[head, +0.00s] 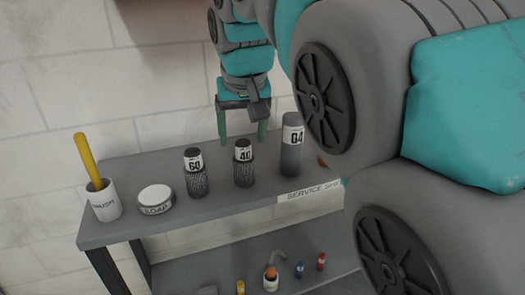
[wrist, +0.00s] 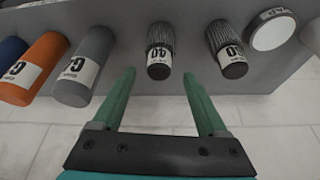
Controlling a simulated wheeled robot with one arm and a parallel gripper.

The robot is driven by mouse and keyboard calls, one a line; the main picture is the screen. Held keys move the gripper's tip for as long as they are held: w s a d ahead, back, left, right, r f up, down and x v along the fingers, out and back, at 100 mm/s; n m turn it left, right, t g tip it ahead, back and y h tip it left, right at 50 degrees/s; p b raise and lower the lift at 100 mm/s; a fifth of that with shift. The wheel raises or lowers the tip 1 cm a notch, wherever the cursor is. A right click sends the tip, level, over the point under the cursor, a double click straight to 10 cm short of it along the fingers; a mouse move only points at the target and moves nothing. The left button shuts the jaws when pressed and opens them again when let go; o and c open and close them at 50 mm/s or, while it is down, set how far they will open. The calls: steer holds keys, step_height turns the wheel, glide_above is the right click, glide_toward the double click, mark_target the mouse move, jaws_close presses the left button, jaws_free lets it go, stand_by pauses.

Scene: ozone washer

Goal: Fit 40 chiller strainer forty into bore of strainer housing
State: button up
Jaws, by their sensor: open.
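The strainer marked 40 (head: 243,165) is a dark mesh cylinder with a white label and black cap, upright on the grey shelf. In the wrist view, the strainer 40 (wrist: 160,50) lies just beyond and between my fingertips. My gripper (head: 242,138) is open and empty, its two green fingers above and behind the strainer, apart from it. The gripper also shows in the wrist view (wrist: 159,78). A similar mesh strainer marked 60 (head: 196,178) stands to its left. I cannot make out the strainer housing in either view.
A grey labelled cylinder (head: 291,155) stands right of the strainer; an orange one (wrist: 35,70) is beside it in the wrist view. A soap tin (head: 156,198) and a brush cup (head: 105,205) stand left.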

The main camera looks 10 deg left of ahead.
mark_target(243, 142)
steer(key=x, duration=0.3)
steer(key=shift+w+f, duration=0.15)
steer(key=shift+c, duration=0.2)
jaws_close()
stand_by(0.6)
